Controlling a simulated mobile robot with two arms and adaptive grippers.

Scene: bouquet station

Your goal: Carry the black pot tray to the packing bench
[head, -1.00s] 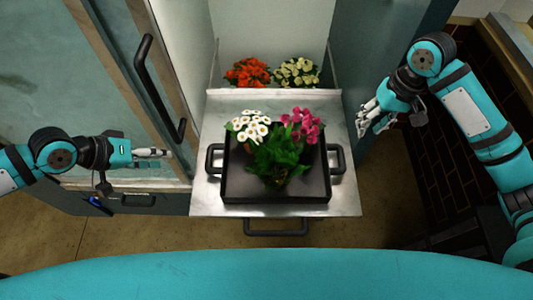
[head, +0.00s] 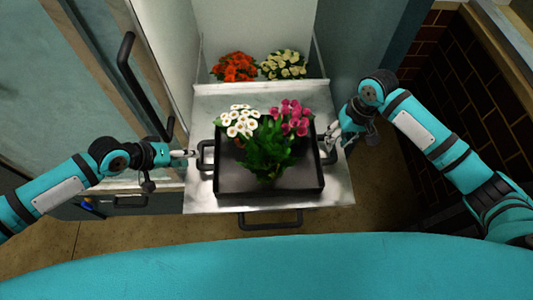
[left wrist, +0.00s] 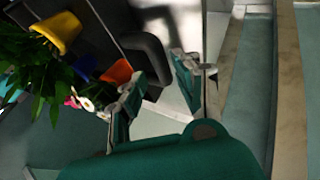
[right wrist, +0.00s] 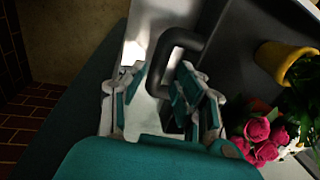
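The black pot tray (head: 300,180) sits level on a pale metal shelf and carries white flowers (head: 240,121), pink flowers (head: 294,117) and a leafy green plant (head: 268,155). My left gripper (head: 191,153) is open beside the tray's left handle (head: 204,156). In the left wrist view this handle (left wrist: 150,52) lies just ahead of the parted fingers (left wrist: 160,88). My right gripper (head: 335,138) is open at the tray's right handle, which it partly hides. In the right wrist view that handle (right wrist: 182,42) reaches between the parted fingers (right wrist: 168,92). Neither grip is closed.
Orange flowers (head: 235,67) and cream flowers (head: 284,64) stand behind the tray, inside the cabinet. An open glass door with a long black handle (head: 140,80) is at the left. The shelf (head: 235,203) has a black front pull (head: 270,222). A brick wall is at the right.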

